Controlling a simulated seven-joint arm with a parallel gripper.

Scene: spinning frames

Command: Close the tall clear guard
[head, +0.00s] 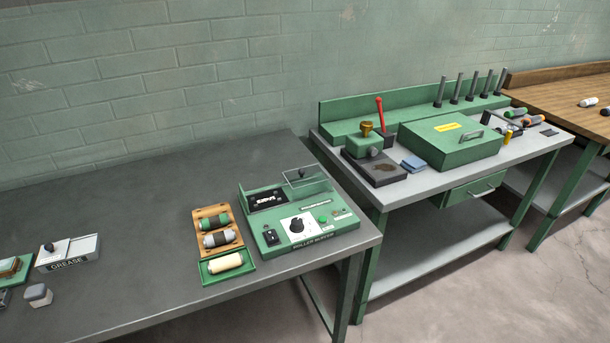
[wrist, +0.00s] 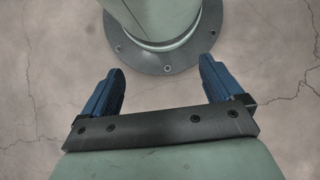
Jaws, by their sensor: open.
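The clear guard (head: 304,177) is a thin see-through panel with a dark edge at the back right of the green roller buffer (head: 322,233). It appears raised and tilted above the machine's top, beside a dark recess (head: 268,199) that is uncovered. My gripper (wrist: 161,68) shows only in the wrist view, with its two blue fingers wide apart and nothing between them. It is over the floor, with my own round base behind it, and away from the guard. The head view does not show my gripper.
A wooden rack (head: 218,231) with dark and grey rollers and a green tray (head: 228,267) with a cream roller stand left of the machine. A grease box (head: 68,254) is farther left. The grey bench between is clear. A second bench holds a green lidded box (head: 450,141).

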